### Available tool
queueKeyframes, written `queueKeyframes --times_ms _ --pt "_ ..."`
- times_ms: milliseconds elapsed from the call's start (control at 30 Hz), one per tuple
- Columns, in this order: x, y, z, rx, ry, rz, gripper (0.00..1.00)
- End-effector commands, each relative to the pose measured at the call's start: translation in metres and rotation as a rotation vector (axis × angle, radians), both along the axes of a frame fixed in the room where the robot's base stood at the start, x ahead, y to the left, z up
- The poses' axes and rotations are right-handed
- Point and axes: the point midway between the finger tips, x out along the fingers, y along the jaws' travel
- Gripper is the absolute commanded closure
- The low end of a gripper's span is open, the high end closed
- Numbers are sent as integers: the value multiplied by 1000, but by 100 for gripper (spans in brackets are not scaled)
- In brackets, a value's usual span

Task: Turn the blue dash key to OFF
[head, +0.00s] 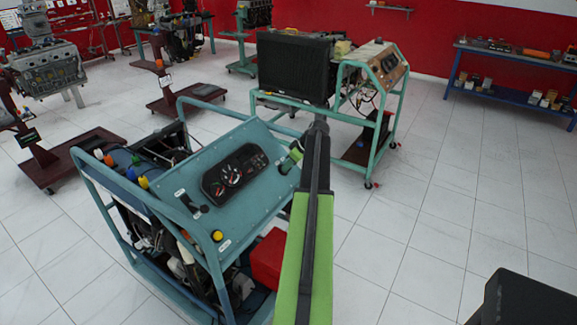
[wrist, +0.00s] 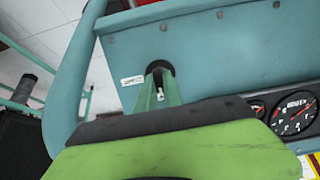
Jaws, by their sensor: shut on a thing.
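The blue dash (head: 255,136) is the tilted top panel of the engine stand, with a black gauge cluster (head: 234,172) on it. My gripper (head: 290,161) reaches the dash's upper right corner, right of the gauges. In the wrist view its two green fingers (wrist: 159,84) meet the panel (wrist: 230,55) at a round black switch surround (wrist: 159,67). A small silvery part of the key (wrist: 160,96) shows between the fingers, which are shut on it. The rest of the key is hidden, and I cannot read its position.
A small white label (wrist: 131,80) sits beside the switch. A teal tube frame (head: 88,176) surrounds the stand. A second trainer with a black radiator (head: 293,68) stands behind. A blue shelf (head: 515,57) lines the right wall.

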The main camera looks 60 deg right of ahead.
Motion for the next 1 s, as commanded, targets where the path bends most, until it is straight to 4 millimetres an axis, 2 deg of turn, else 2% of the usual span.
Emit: queueKeyframes --times_ms 200,233,400,667,833,1000 --pt "0 1 -1 1 2 3 100" --pt "0 1 -1 1 2 3 86" --pt "0 1 0 0 1 1 67" --pt "-1 0 1 1 0 -1 67" --pt "-10 1 22 1 0 -2 67" --pt "-33 1 63 2 0 -3 67"
